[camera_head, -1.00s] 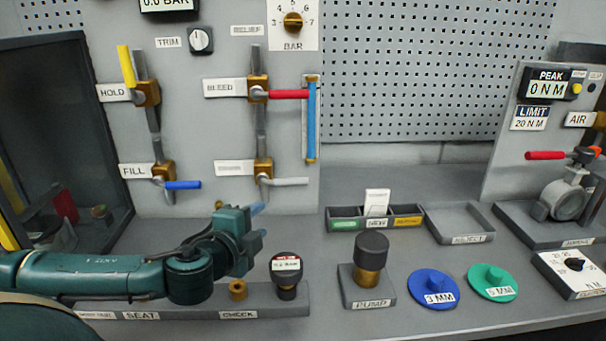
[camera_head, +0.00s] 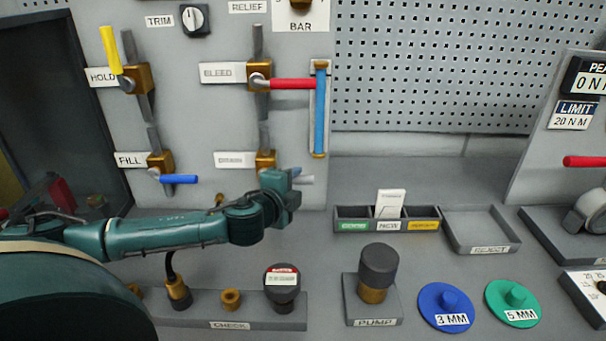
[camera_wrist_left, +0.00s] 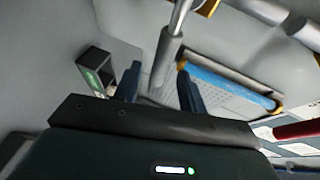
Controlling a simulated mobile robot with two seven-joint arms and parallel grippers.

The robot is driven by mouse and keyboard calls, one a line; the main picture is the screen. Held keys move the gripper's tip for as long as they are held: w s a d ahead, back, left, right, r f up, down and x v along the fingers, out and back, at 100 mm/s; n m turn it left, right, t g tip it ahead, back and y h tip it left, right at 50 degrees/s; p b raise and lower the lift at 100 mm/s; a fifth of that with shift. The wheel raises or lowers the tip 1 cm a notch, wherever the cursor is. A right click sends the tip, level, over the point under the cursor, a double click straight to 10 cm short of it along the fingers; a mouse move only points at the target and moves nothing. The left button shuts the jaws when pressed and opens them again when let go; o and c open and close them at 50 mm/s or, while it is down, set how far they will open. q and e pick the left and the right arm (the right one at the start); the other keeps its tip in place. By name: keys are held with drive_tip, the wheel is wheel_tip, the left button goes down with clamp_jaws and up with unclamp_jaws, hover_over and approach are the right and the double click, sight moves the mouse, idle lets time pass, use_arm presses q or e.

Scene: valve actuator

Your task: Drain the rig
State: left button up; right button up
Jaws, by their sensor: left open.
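The drain valve (camera_head: 265,160) is a brass body on a grey pipe, low on the panel, beside a label that is hard to read. Its pale grey lever (camera_head: 306,180) points right and is mostly hidden behind my left gripper (camera_head: 295,176). In the left wrist view my left gripper (camera_wrist_left: 158,88) is open, and a grey bar (camera_wrist_left: 165,58), apparently this lever, shows between its two blue fingers. I cannot tell whether a finger touches it. The red bleed lever (camera_head: 292,84) points right above. The right gripper is not in view.
The blue fill lever (camera_head: 180,179) points right and the yellow hold lever (camera_head: 111,50) points up. A blue sight tube (camera_head: 320,112) stands right of the drain lever. On the bench are the pump (camera_head: 378,265), a parts tray (camera_head: 352,213) and the reject tray (camera_head: 480,236).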

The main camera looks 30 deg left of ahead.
sight(298, 182)
use_arm(q)
drive_tip(key=shift+p+x, duration=0.3)
drive_tip(key=shift+x, duration=2.3)
drive_tip(key=shift+c, duration=0.2)
clamp_jaws()
